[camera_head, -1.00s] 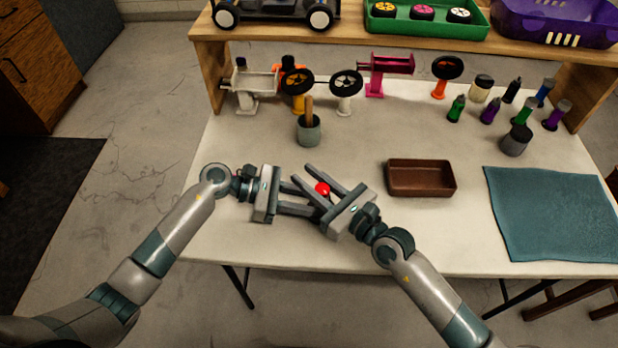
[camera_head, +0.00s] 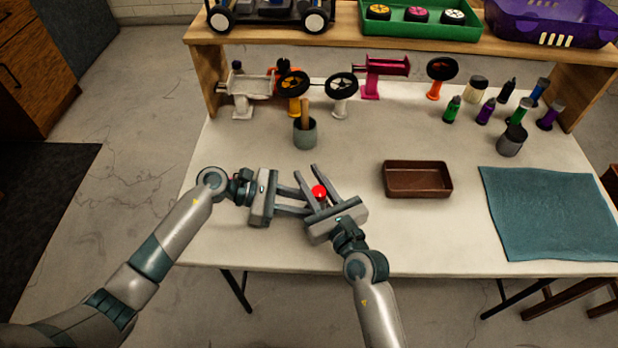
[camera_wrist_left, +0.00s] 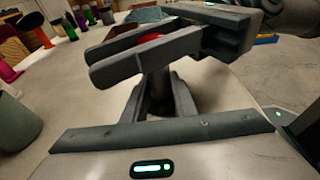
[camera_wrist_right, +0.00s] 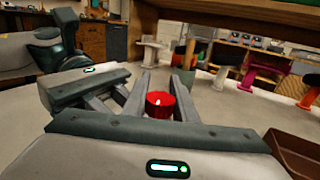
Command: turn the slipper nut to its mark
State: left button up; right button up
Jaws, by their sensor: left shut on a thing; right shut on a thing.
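The red slipper nut (camera_head: 319,191) is a small round piece held above the table, between the fingers of my right gripper (camera_head: 306,170). In the right wrist view the nut (camera_wrist_right: 160,105) sits between both fingers, with a pale mark on its front. My left gripper (camera_head: 308,196) comes in from the left, crossing under the right fingers. In the left wrist view it is shut on a dark, narrow part (camera_wrist_left: 160,92) below the nut. The nut (camera_wrist_left: 150,38) is mostly hidden there behind the right fingers. The mark to line up with cannot be made out.
A brown tray (camera_head: 418,193) is right of my grippers, with a teal mat (camera_head: 545,215) beyond it. A grey cup (camera_head: 305,135) with a wooden handle stands behind. Wheel stands and several bottles line the back under a shelf (camera_head: 345,38). The table front is clear.

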dwell(0.3)
jog(key=o, duration=1.1)
jog(key=shift+c, duration=0.2)
jog(key=v, duration=1.2)
pick_arm(q)
jog(key=o, duration=1)
jog(key=shift+o, duration=0.2)
jog(key=shift+a, duration=0.1)
